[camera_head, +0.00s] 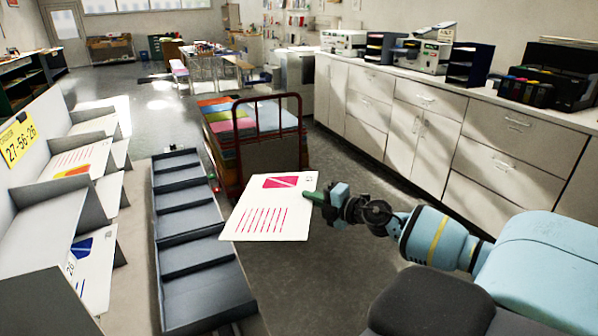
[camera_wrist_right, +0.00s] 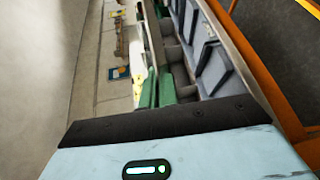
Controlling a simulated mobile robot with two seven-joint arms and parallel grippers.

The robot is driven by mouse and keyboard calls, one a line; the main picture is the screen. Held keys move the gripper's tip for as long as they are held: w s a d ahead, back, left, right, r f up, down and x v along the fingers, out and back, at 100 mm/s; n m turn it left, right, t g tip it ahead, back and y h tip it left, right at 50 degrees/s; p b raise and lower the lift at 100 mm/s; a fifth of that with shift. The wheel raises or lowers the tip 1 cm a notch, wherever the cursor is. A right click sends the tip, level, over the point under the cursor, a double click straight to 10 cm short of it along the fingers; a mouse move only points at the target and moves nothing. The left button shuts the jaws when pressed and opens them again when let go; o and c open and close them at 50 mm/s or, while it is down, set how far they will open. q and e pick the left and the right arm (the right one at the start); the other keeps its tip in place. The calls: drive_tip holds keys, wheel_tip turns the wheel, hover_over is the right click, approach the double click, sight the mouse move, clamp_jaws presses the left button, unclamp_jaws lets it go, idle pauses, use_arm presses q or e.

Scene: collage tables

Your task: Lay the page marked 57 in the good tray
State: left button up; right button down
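My right gripper (camera_head: 316,196) is shut on the edge of a white page (camera_head: 262,222) with a magenta block and magenta lines. The page is held out in the air to the left of the gripper, beside a long dark grey tray (camera_head: 205,285) with several compartments. No number is readable on the page. The tray's compartments look empty, and no label marks it as the good one. In the right wrist view the green fingertips (camera_wrist_right: 156,88) show close together; the page is hard to make out there. My left gripper is not in view.
A pale sorting rack (camera_head: 35,215) at the left holds a page with orange (camera_head: 78,168) and one with blue (camera_head: 85,270); a yellow sign (camera_head: 18,140) reads 27-56-26. A red-framed cart (camera_head: 265,155) stands behind the page. White cabinets (camera_head: 450,125) line the right.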

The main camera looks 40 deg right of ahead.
drive_tip(key=s+d+f+m+g+h, duration=0.1)
drive_tip(key=s+d+f+m+h, duration=0.15)
drive_tip(key=d+m+h, duration=0.65)
drive_tip(key=s+a+f+n+y, duration=0.1)
drive_tip(key=s+a+f+n, duration=0.15)
drive_tip(key=a, duration=0.65)
drive_tip(key=s+a+f+n, duration=0.1)
drive_tip(key=s+a+f, duration=0.15)
drive_tip(key=a, duration=0.75)
drive_tip(key=s+a+r+n+y, duration=0.1)
drive_tip(key=s+a, duration=0.2)
drive_tip(key=a, duration=0.3)
drive_tip(key=s+a+r+n+y, duration=0.1)
drive_tip(key=s+a+r+y, duration=0.1)
drive_tip(key=a, duration=0.5)
drive_tip(key=s+a+r+n+t+y, duration=0.1)
drive_tip(key=s+a+y, duration=0.1)
drive_tip(key=a, duration=0.4)
drive_tip(key=shift+s+a+r+n, duration=0.25)
drive_tip(key=shift+s+a+n, duration=0.1)
drive_tip(key=shift+s, duration=0.5)
drive_tip(key=shift+d, duration=0.1)
